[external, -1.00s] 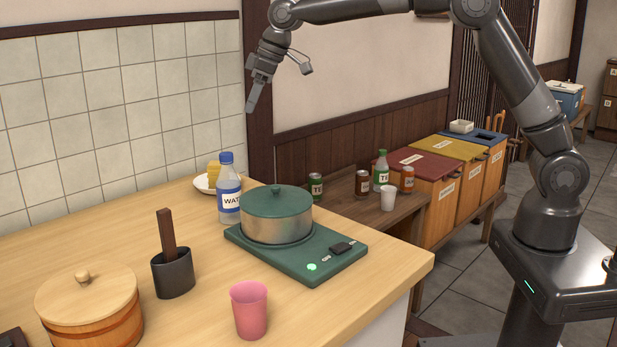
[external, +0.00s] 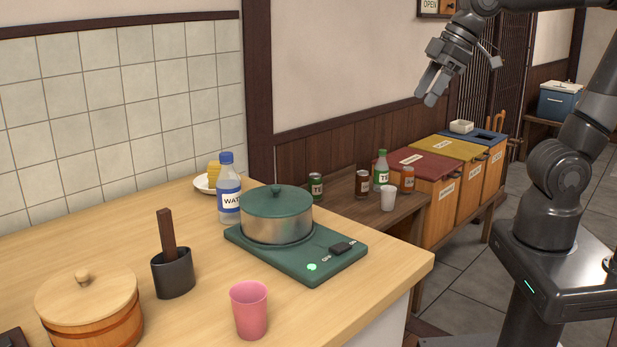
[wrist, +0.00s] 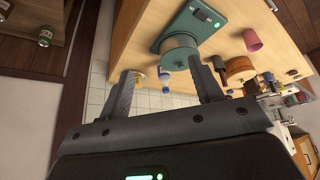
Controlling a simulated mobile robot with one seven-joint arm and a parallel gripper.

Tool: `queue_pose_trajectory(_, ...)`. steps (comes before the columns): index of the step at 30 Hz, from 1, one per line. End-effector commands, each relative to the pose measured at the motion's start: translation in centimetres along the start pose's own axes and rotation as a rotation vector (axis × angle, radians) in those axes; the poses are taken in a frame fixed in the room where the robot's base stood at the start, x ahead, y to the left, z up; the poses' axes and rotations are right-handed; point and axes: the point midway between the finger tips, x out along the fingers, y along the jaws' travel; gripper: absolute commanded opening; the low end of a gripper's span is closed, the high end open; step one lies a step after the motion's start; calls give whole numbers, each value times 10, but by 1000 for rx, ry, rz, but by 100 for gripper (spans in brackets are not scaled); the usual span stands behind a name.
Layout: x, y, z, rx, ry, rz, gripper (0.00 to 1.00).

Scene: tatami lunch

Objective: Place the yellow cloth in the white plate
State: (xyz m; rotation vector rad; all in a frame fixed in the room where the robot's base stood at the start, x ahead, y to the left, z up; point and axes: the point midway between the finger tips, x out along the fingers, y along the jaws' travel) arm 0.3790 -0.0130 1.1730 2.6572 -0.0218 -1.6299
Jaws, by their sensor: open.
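A white plate (external: 201,184) sits at the back of the wooden counter, near the tiled wall. A yellow item (external: 214,172), which looks like the yellow cloth, shows at the plate, upright and ribbed. The water bottle partly hides both, so I cannot tell its full shape or how it rests. My gripper (external: 432,95) is open and empty, high in the air to the right of the counter, far from the plate. In the wrist view its two fingers (wrist: 163,78) are spread, with the counter far beyond them.
The water bottle (external: 229,195) stands in front of the plate. A lidded pot (external: 277,222) sits on a green burner (external: 330,262). A pink cup (external: 249,312), a dark holder (external: 173,275) and a wooden tub (external: 90,318) stand nearer. A low bench (external: 345,205) holds cans and bottles.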

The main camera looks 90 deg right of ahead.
Motion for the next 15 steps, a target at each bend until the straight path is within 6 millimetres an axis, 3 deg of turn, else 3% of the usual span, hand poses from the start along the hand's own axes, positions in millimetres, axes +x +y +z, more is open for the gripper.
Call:
queue_pose_trajectory(1,-2,-4,21,0,8,-4,60)
queue_pose_trajectory(6,0,-11,74,8,18,-16,60)
queue_pose_trajectory(10,4,-13,96,12,21,-22,60)
queue_pose_trajectory(15,6,-14,104,14,21,-24,60)
